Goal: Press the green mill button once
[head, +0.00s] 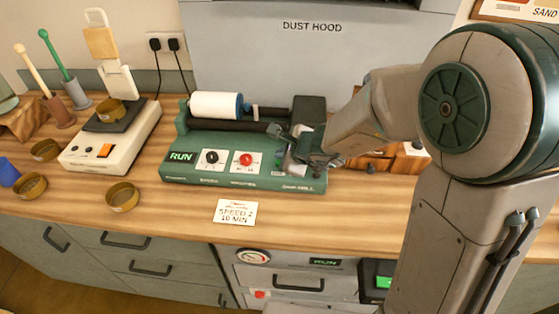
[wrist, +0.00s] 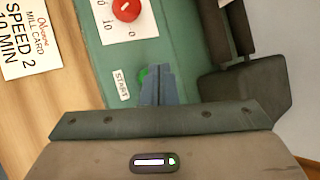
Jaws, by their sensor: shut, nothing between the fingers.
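The green mill (head: 240,178) stands on the wooden counter, with a white jar (head: 216,105) lying on its rollers. Its front carries a black knob (head: 211,158) and a red knob (head: 246,159). In the wrist view the green button (wrist: 143,74) shows only as a sliver beside the START label (wrist: 122,85); my fingers hide the rest. My gripper (wrist: 157,70) is shut and empty, its tips over or right beside the button. I cannot tell whether they touch it. In the head view my gripper (head: 290,163) is at the mill's right end and hides the button.
A card (head: 235,211) reading SPEED 2, 10 MIN lies in front of the mill. A white scale (head: 110,137) and several brass-coloured dishes stand to the left. The dust hood (head: 310,60) is behind. Wooden blocks (head: 405,158) lie to the right, partly behind my arm.

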